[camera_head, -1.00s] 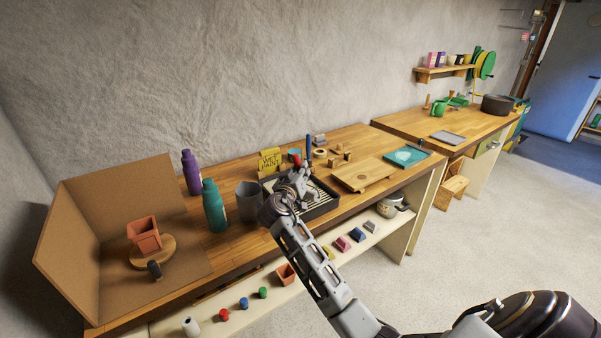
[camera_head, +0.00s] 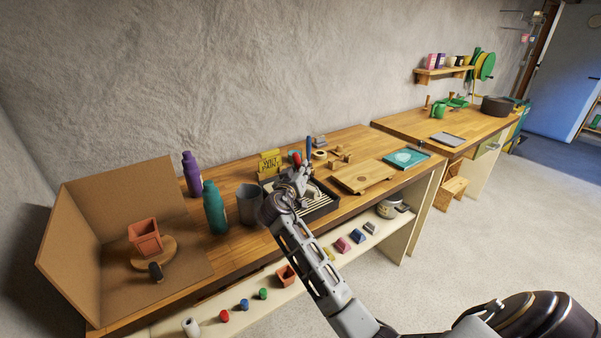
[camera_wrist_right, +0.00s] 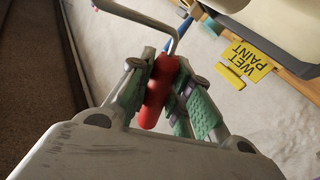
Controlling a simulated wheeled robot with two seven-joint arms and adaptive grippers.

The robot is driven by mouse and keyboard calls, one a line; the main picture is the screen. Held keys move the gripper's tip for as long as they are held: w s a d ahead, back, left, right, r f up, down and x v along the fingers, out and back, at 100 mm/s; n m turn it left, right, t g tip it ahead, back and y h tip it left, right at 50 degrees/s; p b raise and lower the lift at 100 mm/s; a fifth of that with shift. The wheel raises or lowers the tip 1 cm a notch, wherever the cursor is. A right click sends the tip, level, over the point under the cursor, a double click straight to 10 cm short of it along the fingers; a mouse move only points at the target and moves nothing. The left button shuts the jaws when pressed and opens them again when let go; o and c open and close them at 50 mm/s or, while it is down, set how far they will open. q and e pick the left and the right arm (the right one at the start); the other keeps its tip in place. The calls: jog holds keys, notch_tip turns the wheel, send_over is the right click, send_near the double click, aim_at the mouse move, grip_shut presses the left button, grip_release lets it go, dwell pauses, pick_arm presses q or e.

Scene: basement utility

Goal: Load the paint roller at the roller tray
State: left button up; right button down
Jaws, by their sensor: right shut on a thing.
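The paint roller's red handle (camera_wrist_right: 158,92) is held between the fingers of my right gripper (camera_wrist_right: 160,95) in the wrist view. In the head view the red handle (camera_head: 297,160) shows just above my right gripper (camera_head: 298,176), which is over the black roller tray (camera_head: 322,209). My arm hides part of the tray. My left gripper is not in view.
A yellow wet-paint sign (camera_head: 270,163) stands behind the tray. A grey cup (camera_head: 250,204) and teal bottle (camera_head: 215,207) stand left of it. A wooden board (camera_head: 364,177) lies to the right. A blue upright thing (camera_head: 308,147) stands behind my gripper.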

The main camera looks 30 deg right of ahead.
aim_at(300, 162)
jog(key=shift+r, duration=0.55)
jog(key=shift+r+p, duration=0.7)
jog(key=shift+r, duration=0.3)
jog(key=shift+r+p, duration=0.65)
jog(key=shift+r, duration=0.5)
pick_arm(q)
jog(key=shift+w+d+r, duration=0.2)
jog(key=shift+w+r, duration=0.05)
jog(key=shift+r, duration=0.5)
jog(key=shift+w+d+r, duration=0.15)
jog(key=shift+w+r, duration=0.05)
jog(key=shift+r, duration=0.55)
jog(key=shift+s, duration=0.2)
